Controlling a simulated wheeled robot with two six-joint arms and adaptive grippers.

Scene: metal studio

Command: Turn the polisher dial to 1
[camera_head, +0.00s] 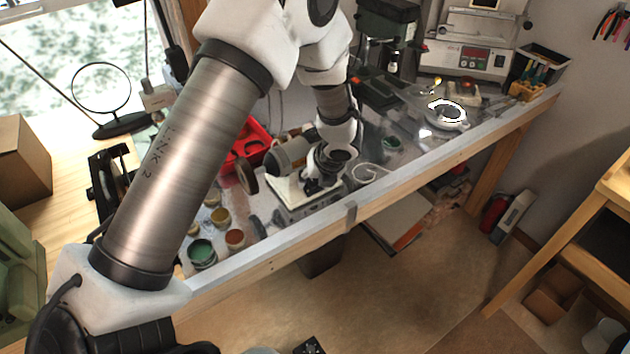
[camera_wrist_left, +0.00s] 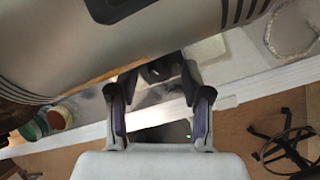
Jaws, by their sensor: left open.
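The polisher (camera_head: 287,155) is a grey bench motor with a round wheel on its left end and a pale base near the bench's front edge. My left gripper (camera_head: 318,186) is at the front of its base, partly hidden by my own wrist. In the left wrist view the polisher's grey body (camera_wrist_left: 130,42) fills the top. My left gripper (camera_wrist_left: 158,84) has its two fingers apart there, with a dark part of the polisher's front beyond them. The dial and its setting cannot be made out. My right gripper is in neither view.
Open paint pots (camera_head: 202,252) stand left of the polisher on the bench. A red bin (camera_head: 243,143) is behind it. A coil of wire (camera_head: 371,172) lies to its right. The bench's front rail (camera_head: 400,190) runs close below the gripper.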

